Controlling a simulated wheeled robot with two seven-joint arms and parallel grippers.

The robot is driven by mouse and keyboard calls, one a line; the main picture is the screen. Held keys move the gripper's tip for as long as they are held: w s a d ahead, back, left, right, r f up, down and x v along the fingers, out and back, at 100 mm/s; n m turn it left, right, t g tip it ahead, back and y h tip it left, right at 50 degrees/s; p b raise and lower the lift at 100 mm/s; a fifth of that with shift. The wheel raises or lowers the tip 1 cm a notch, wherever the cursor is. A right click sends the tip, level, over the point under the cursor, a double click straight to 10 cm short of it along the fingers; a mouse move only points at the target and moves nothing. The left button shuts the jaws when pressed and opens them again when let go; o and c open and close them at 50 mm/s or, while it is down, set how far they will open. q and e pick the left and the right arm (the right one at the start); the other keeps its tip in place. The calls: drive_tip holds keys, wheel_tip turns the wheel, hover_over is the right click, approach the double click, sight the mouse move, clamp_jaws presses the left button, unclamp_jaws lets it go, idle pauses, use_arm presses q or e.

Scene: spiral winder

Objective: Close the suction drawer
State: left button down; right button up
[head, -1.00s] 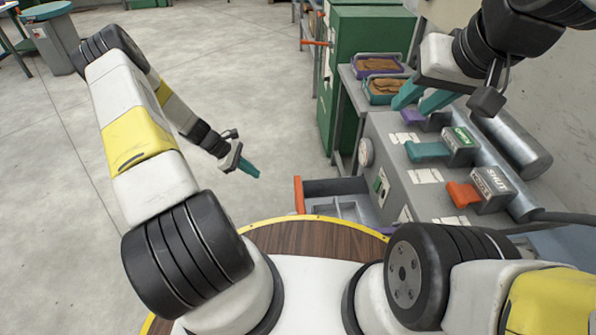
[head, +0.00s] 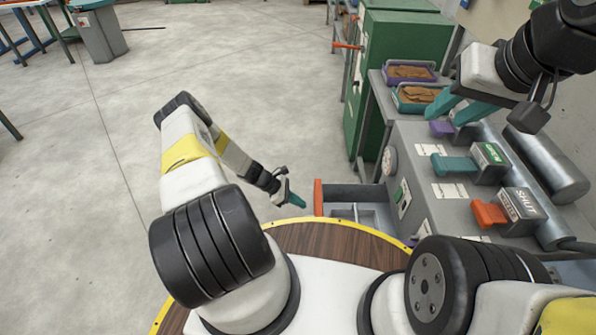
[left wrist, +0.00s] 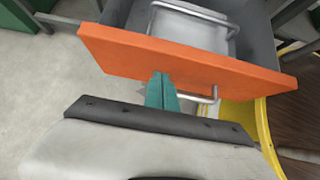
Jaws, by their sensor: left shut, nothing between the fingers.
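The drawer stands open, sticking out from the grey machine; its orange front panel (head: 318,197) faces my left arm in the head view. In the left wrist view the orange panel (left wrist: 200,65) spans the upper middle, with a grey metal handle (left wrist: 214,94) on its near face. My left gripper (head: 296,201) is shut and empty, just left of the panel. In the left wrist view its teal fingertips (left wrist: 162,78) overlap the panel's lower edge; I cannot tell if they touch. My right gripper (head: 455,108) is open, above the machine top near a purple lever (head: 442,129).
The grey machine (head: 410,160) carries a teal lever (head: 453,164) and an orange lever (head: 489,213) beside a SHUT sign. Two bins (head: 410,72) of brown material stand behind. A round wooden top with yellow rim (head: 300,222) lies close below the drawer.

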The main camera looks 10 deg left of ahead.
use_arm(q)
drive_tip(key=shift+w+d+r, duration=0.1)
drive_tip(key=shift+w+d, duration=0.1)
drive_tip(key=shift+d, duration=0.6)
drive_tip(key=shift+w+d, duration=0.15)
drive_tip(key=shift+d, duration=0.6)
drive_tip(key=shift+d, duration=0.1)
